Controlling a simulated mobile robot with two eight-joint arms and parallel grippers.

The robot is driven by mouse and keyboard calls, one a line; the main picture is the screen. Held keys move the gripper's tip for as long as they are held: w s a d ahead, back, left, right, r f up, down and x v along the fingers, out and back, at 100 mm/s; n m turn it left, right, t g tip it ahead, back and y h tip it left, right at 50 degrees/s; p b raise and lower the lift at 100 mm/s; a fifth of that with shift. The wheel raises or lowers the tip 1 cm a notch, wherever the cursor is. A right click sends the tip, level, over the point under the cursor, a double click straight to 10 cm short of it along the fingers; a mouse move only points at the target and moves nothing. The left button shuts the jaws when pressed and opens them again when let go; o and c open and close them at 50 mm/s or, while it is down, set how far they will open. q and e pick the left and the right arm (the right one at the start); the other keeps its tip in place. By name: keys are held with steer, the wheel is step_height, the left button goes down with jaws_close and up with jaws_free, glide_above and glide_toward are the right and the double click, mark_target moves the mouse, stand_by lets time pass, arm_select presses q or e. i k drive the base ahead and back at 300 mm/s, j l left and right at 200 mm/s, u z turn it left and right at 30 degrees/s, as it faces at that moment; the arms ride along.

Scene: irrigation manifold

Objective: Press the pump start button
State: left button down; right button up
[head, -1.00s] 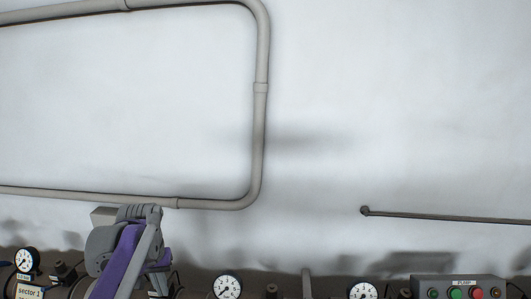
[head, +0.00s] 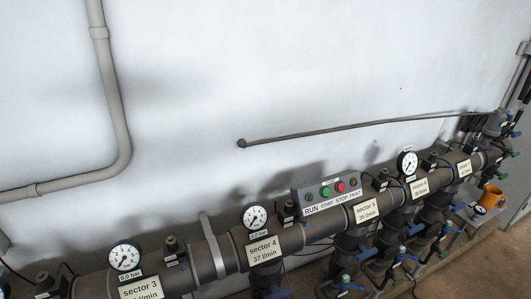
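The grey pump control box (head: 317,185) sits above the manifold pipe, right of centre in the head view. Its label strip (head: 333,203) reads RUN, START, STOP, FAULT. The green start button (head: 326,192) is second from the left, above START. A red stop button (head: 340,187) is to its right. A dark green run lamp (head: 309,197) is at the left end and an amber-brown fault lamp (head: 353,182) at the right end. Nothing covers the buttons. Neither of my grippers is in view.
The manifold pipe (head: 329,226) runs from lower left to upper right, with gauges such as the sector 4 gauge (head: 255,217) and several blue-handled valves below. An orange mug (head: 490,196) stands at the far right.

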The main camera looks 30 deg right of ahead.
mark_target(326, 191)
steer(key=z, duration=1.55)
